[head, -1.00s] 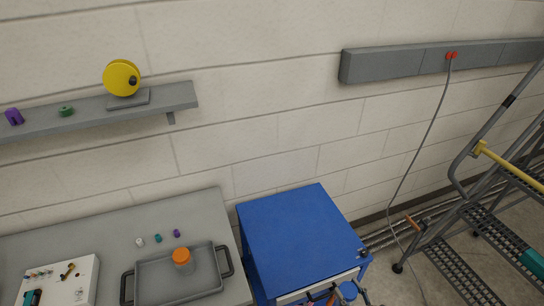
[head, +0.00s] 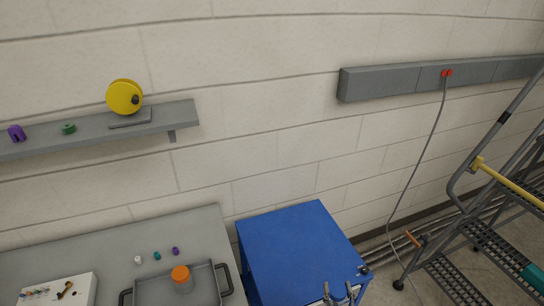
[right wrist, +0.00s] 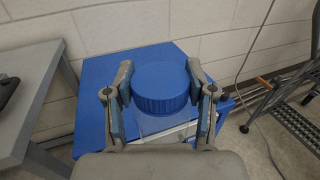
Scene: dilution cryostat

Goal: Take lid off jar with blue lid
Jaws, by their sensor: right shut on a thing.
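In the right wrist view, the blue ribbed lid (right wrist: 160,98) sits between the two fingers of my right gripper (right wrist: 160,70), which is shut on it. A clear, see-through jar body (right wrist: 156,126) shows faintly below the lid. I cannot tell whether lid and jar are apart. In the head view my right gripper (head: 340,296) shows only in part at the bottom edge, in front of the blue cabinet; the jar cannot be made out there. My left gripper is not in view.
The blue cabinet (head: 294,245) stands beside a grey table. On the table a grey tray (head: 208,292) holds an orange-lidded jar (head: 182,280). A shelf (head: 80,132) is on the wall. Metal steps (head: 490,245) stand at right, near a hanging cable (head: 420,145).

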